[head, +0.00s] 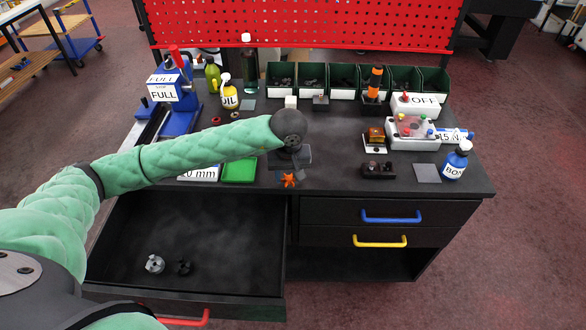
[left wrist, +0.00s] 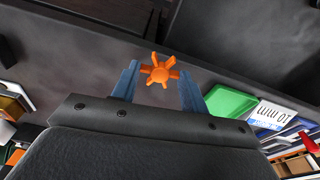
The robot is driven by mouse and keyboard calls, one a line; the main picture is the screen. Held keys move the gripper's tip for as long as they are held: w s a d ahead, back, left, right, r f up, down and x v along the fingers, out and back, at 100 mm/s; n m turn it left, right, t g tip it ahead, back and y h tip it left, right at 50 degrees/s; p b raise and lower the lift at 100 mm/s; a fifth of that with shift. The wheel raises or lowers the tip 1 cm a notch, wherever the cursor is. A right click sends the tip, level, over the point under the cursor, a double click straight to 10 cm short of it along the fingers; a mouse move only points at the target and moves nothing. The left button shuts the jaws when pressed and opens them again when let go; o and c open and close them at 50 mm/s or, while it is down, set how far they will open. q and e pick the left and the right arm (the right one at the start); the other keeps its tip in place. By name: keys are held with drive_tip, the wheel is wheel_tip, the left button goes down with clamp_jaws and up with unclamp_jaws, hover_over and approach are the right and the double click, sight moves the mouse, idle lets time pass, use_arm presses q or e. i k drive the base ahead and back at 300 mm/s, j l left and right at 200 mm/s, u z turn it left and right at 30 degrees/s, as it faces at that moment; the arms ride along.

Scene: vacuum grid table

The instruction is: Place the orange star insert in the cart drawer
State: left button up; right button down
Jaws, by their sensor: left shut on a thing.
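The orange star insert (head: 288,180) is held by my left gripper (head: 287,174), near the table's front edge. In the left wrist view the star (left wrist: 160,72) sits between the two blue fingertips (left wrist: 158,82), which are shut on it. The open cart drawer (head: 200,235) is at the front left, to the left of and lower than the star. A light grey insert (head: 155,263) and a dark insert (head: 184,267) lie in it near its front. My right gripper is not in view.
On the table (head: 330,160), a green tray (head: 239,171) lies left of the gripper. A dark block with knobs (head: 378,170) and a white fixture (head: 412,130) stand to the right. Closed drawers with blue (head: 391,217) and yellow handles are below. Most of the open drawer's floor is clear.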

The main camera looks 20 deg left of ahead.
sight(222, 270)
drive_tip(key=k+l+u, duration=0.15)
drive_tip(key=l, duration=0.25)
drive_tip(key=k+l+u, duration=0.2)
drive_tip(key=l, duration=0.2)
drive_tip(key=k+l+u, duration=0.15)
drive_tip(key=l, duration=0.2)
drive_tip(key=k+l+u, duration=0.2)
drive_tip(key=l, duration=0.15)
drive_tip(key=i+l, duration=0.05)
